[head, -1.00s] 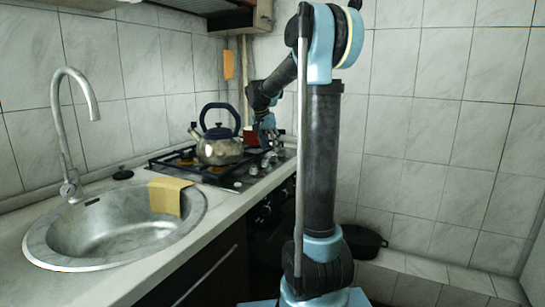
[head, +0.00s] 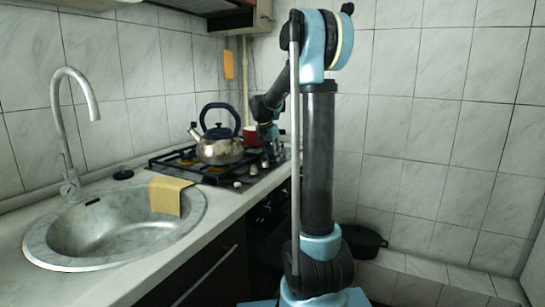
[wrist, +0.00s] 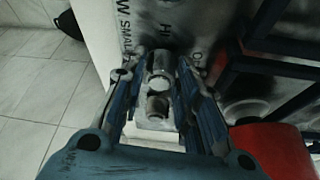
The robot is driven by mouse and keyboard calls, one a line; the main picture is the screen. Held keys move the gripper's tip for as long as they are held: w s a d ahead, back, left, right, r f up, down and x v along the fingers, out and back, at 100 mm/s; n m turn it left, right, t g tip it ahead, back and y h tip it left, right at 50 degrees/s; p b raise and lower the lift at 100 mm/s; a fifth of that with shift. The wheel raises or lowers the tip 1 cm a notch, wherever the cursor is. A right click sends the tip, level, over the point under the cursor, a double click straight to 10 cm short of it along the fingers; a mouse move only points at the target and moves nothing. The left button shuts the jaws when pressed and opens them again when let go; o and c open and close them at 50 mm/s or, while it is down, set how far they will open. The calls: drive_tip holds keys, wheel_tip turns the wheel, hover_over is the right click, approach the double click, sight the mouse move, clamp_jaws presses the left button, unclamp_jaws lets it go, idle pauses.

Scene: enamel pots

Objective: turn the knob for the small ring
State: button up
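A metallic stove knob (wrist: 158,80) shows in the wrist view on the steel hob panel (wrist: 188,38), with the printed words "SMALL" and "HI" near it. My gripper (wrist: 160,78) is over this knob, with one finger on each side. Narrow dark gaps seem to show between the fingers and the knob, so I see no clear grip. In the head view my gripper (head: 268,152) is low at the right end of the hob (head: 215,175), and its fingers are too small to make out there.
A kettle (head: 220,148) stands on the hob left of my gripper. A red pot (wrist: 268,148) is close to the right finger in the wrist view. Dark grates (wrist: 285,75) lie beyond it. Free floor (wrist: 35,95) is on the left. A sink (head: 125,235) is nearer.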

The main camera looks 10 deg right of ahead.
drive_tip(key=shift+n+t+y, duration=0.5)
drive_tip(key=shift+n+y, duration=0.3)
drive_tip(key=shift+n, duration=1.5)
drive_tip(key=o, duration=1)
drive_tip(key=shift+o, duration=0.2)
drive_tip(key=shift+r, duration=0.15)
drive_tip(key=v, duration=1.1)
drive_tip(key=shift+r, duration=0.25)
drive_tip(key=shift+s+a, duration=0.1)
drive_tip(key=shift+s, duration=0.05)
